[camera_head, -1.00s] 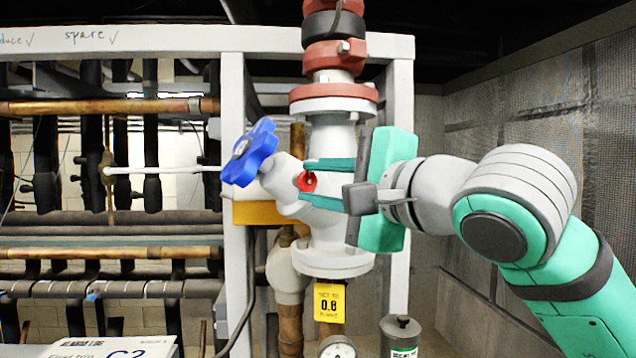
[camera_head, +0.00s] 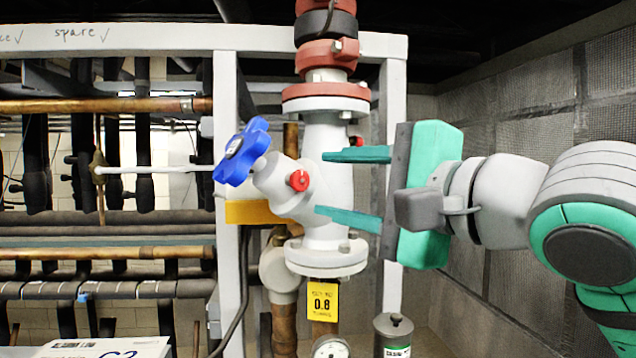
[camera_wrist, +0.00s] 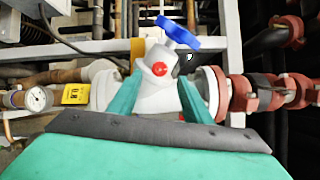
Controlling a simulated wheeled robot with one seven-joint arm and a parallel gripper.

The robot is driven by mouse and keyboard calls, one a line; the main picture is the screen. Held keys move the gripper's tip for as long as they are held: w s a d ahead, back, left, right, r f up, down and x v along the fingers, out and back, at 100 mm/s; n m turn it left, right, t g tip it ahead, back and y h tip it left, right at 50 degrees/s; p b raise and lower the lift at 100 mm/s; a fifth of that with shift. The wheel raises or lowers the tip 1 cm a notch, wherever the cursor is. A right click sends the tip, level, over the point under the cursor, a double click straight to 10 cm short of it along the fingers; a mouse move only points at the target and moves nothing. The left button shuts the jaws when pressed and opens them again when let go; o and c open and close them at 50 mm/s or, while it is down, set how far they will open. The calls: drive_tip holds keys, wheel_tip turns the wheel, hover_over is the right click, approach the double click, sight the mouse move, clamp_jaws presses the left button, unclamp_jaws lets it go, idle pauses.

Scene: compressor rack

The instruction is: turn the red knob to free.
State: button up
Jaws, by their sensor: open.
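The red knob (camera_head: 298,180) is a small round cap on the side of the white valve body (camera_head: 322,165). It also shows in the wrist view (camera_wrist: 160,69), facing the camera between my fingers. My gripper (camera_head: 338,185) is open, its two teal fingers spread above and below the knob's height. In the head view the fingertips are to the right of the knob and apart from it. Nothing is between the fingers in contact with them that I can see. The knob's pointer or markings are too small to read.
A blue handwheel (camera_head: 241,152) sticks out left of the knob. A yellow tag (camera_head: 322,300) hangs below the valve, above a gauge (camera_head: 332,347). A white frame post (camera_head: 228,200) stands at left, and a grey canister (camera_head: 393,335) at lower right. Mesh wall is at right.

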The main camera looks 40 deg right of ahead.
drive_tip(key=s, duration=0.4)
drive_tip(key=shift+s+a, duration=0.15)
drive_tip(key=shift+s, duration=0.25)
